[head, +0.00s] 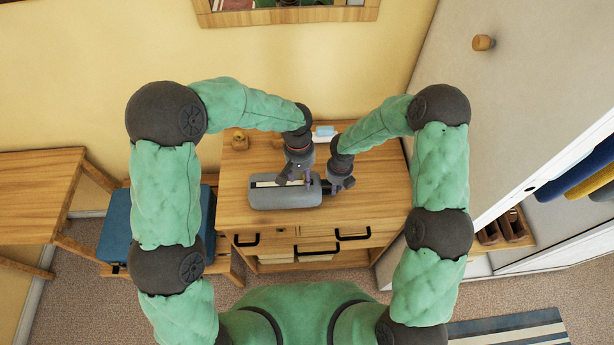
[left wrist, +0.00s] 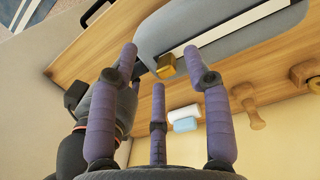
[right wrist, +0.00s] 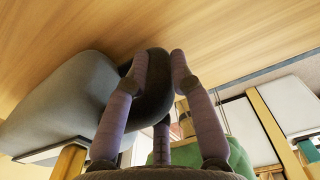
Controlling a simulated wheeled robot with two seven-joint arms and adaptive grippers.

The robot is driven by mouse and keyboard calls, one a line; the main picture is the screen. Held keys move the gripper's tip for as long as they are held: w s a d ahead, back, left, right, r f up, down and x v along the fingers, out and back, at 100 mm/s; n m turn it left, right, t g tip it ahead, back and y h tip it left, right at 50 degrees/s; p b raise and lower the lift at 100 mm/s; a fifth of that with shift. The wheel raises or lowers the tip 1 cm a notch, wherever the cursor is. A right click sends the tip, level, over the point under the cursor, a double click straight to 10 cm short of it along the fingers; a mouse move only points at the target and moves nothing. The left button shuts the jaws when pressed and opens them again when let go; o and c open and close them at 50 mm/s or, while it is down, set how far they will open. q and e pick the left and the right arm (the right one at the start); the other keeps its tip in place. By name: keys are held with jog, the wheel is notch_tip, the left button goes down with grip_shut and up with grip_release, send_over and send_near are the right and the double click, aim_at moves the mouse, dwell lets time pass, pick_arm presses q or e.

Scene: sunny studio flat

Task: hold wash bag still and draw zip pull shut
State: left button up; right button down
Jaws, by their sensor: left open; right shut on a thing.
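The grey wash bag (head: 285,199) lies on the wooden dresser top, its long pale opening (left wrist: 235,27) showing along the top. The brass-coloured zip pull (left wrist: 166,67) is at one end of the pale opening in the left wrist view. My left gripper (head: 299,180) is over the bag, open, with its purple fingers (left wrist: 160,62) spread around the pull; I cannot tell whether they touch it. My right gripper (head: 335,187) is at the bag's right end, shut on the dark end loop (right wrist: 155,90), which is partly hidden by the fingers.
A small pale blue block (head: 324,131) and a wooden piece (head: 240,140) stand at the back of the dresser top (head: 380,190). Black-handled drawers (head: 317,249) are at the front. A blue-topped stool (head: 117,235) stands left. Bare wood lies right of the bag.

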pick_arm(q)
notch_tip(320, 180, up, 5)
jog(key=w+d+n+t, duration=0.1)
jog(key=w+d, duration=0.1)
jog(key=w, duration=0.1)
jog(key=shift+y, duration=0.3)
jog(key=f, duration=1.1)
jog(key=shift+a+f, duration=0.2)
jog(key=shift+f, duration=0.05)
grip_shut()
